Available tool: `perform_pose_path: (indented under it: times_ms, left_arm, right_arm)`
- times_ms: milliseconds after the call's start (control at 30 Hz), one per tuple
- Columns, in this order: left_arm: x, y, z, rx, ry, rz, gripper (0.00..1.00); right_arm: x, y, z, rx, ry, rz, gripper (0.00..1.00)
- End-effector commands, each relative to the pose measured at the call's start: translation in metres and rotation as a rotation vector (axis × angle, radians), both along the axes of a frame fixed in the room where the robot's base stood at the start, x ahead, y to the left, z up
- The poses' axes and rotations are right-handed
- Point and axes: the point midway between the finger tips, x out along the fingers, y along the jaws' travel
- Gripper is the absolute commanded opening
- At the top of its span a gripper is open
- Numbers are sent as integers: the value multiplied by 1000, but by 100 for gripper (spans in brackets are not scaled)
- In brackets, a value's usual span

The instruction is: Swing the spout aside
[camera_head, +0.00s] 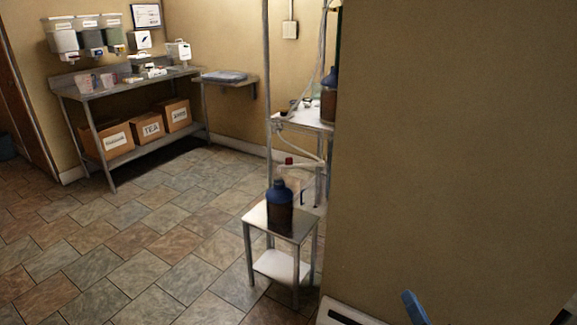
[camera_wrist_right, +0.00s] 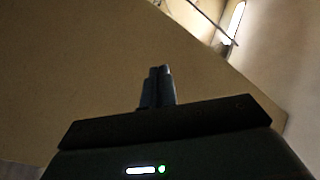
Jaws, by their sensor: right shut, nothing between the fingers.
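A pale, thin spout-like tube (camera_head: 303,150) runs across the metal rack in the head view, above a small stand. I cannot tell for sure that it is the spout. A small red piece (camera_head: 289,161) shows just below it. My right gripper (camera_head: 413,306) is at the bottom right of the head view, in front of the wall and far from the tube. In the right wrist view its fingers (camera_wrist_right: 158,86) are together and empty. My left gripper is not in view.
A dark bottle with a blue top (camera_head: 279,207) stands on a small metal stand (camera_head: 254,217). Another bottle (camera_head: 328,100) is on the rack, partly behind the wall (camera_head: 450,150). A bench (camera_head: 125,85) with boxes is at the back left. The tiled floor (camera_head: 130,235) is clear.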

Motion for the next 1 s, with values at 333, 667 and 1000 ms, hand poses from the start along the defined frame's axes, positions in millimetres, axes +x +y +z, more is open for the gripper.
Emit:
perform_pose_path:
  times_ms: [333,667,1000]
  left_arm:
    - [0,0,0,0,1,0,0]
    - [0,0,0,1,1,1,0]
    - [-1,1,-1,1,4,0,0]
  right_arm:
    - [-112,55,-140,-757,342,265,0]
    - [-124,59,-150,-835,359,310,0]
    - [-124,59,-150,-833,358,309,0]
